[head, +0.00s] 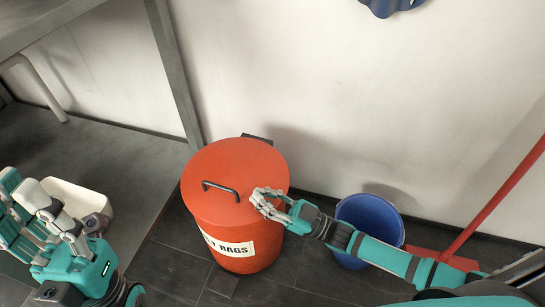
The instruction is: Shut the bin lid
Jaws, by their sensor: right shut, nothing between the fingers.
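The red bin (233,258) stands on the dark tiled floor against the wall, with a white label ending in "RAGS" on its front. Its round red lid (228,160) has a dark bar handle (220,188) and lies over the bin's top, looking level and down. I cannot tell whether a thin gap is left at the rim. My right gripper (257,197) is shut and empty, its fingertips over the lid's right front edge; contact is not clear.
A blue bucket (382,211) stands right of the bin, partly behind my right arm. A red-handled broom (497,196) leans at the right. A grey bench (172,70) stands at left, with a white container (80,190) on its lower shelf (110,165).

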